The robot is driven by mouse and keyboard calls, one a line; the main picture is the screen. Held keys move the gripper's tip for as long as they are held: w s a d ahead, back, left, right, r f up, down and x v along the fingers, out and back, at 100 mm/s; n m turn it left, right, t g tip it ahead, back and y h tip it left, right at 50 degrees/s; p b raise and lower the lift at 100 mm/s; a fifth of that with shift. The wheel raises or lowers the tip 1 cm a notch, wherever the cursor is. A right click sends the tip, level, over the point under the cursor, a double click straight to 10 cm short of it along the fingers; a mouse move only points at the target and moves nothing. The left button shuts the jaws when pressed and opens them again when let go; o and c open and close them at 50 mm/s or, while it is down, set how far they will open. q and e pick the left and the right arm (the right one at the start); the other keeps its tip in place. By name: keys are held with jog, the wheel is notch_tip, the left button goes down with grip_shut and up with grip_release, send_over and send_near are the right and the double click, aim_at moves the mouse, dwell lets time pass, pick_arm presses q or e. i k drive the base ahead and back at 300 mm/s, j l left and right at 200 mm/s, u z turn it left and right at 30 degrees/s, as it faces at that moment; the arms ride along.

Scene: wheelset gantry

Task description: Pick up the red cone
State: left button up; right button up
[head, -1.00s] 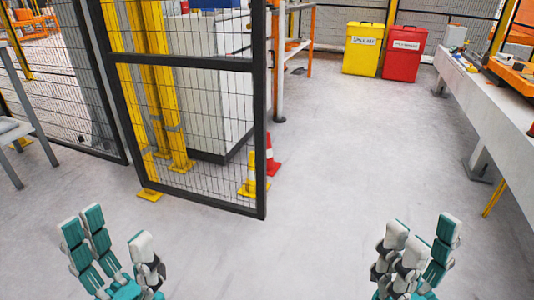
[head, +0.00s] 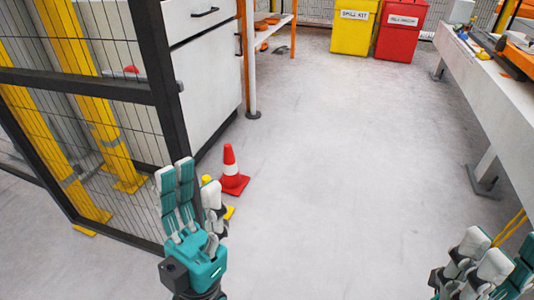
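The red cone (head: 231,171) with a white band stands upright on the floor left of the middle, just beyond my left gripper. My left gripper (head: 190,192) is open and empty, its fingers pointing up, apart from the red cone. A yellow cone (head: 229,212) stands nearer, mostly hidden behind my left gripper's fingers. My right gripper (head: 480,262) is at the lower right corner, partly cut off by the frame, with its fingers spread and nothing seen in them.
A black mesh gate (head: 172,118) stands at the left, close to my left gripper. A white cabinet (head: 205,85) is behind it. A long bench (head: 480,80) runs along the right. Yellow (head: 352,35) and red (head: 396,40) bins stand at the back. The middle floor is clear.

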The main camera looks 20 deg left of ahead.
aim_at(233, 182)
jog(key=i+u, duration=0.15)
jog(key=i, duration=0.4)
jog(key=i+l+u, duration=0.15)
jog(key=i, duration=0.35)
jog(key=i+l+u, duration=0.2)
jog(key=i, duration=0.3)
jog(key=i+l+u, duration=0.15)
jog(key=i, duration=0.4)
jog(key=l, duration=0.15)
